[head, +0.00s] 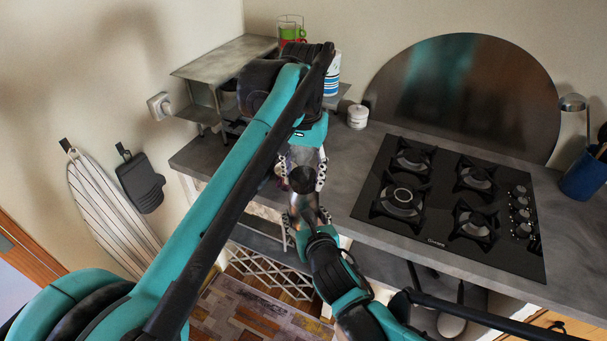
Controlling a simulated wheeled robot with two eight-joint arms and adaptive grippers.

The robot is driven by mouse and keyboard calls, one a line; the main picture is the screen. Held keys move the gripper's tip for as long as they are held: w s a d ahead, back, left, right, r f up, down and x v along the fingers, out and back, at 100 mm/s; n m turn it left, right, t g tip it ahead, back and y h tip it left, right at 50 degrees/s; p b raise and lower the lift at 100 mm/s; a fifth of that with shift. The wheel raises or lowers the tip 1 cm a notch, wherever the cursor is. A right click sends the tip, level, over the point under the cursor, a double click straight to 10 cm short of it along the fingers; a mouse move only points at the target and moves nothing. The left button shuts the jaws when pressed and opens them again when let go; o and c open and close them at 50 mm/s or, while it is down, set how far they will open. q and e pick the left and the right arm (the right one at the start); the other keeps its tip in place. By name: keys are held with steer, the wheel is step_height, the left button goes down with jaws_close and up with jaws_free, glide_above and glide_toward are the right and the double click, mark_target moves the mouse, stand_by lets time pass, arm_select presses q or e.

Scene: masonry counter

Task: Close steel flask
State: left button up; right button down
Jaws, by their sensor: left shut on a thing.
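The steel flask (305,208) is a small grey metal cylinder with a dark round top end, held in the air in front of the counter's front edge. My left gripper (303,180) reaches to it from the far side, shut with its fingers on either side of the dark upper end. I cannot tell whether that dark end is a lid or the open mouth. My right gripper (307,217) reaches from the near side, its fingers beside the lower part of the flask. Its grip is partly hidden, and I cannot tell whether it is closed on the flask.
The grey counter (358,183) carries a black gas hob (455,203) and a small white jar (358,116). A metal shelf (225,55) with glasses (291,30) stands behind my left arm. A blue utensil pot (584,178) is at far right. The counter's left front strip is clear.

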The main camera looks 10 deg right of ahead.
arm_select(q)
steer(key=m, duration=0.4)
steer(key=o, duration=1.4)
step_height(320, 180, up, 12)
steer(key=shift+f, duration=0.1)
steer(key=shift+w, duration=0.1)
